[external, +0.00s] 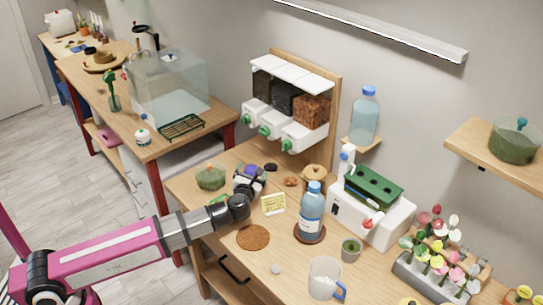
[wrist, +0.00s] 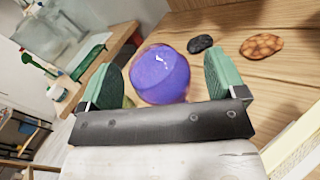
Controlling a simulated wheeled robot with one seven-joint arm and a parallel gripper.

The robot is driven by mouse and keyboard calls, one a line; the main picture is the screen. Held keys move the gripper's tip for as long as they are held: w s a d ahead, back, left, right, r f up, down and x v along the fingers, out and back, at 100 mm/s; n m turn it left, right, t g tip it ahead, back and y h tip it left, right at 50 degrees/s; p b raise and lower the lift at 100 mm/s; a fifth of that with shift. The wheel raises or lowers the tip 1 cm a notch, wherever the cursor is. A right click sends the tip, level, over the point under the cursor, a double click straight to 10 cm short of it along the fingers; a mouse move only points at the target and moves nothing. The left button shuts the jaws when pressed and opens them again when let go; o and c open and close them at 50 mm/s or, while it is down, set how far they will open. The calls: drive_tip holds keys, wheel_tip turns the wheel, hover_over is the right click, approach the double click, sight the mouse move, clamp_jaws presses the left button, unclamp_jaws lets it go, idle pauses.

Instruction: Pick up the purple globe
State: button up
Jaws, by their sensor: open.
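The purple globe (wrist: 160,74) is a glossy round thing and shows in the wrist view between the two green fingers of my gripper (wrist: 161,80). The fingers are apart, one on each side of it. The rest of the globe is hidden by my gripper.
A dark stone (wrist: 200,44) and an orange-brown patterned piece (wrist: 262,46) lie beyond the globe. A green lidded jar (external: 210,177) stands left of my gripper. A round brown mat (external: 253,238) lies in front.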

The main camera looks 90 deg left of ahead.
drive_tip(key=shift+w+a, duration=0.1)
drive_tip(key=shift+a, duration=0.4)
drive_tip(key=c, duration=1.1)
drive_tip(key=shift+o, duration=0.2)
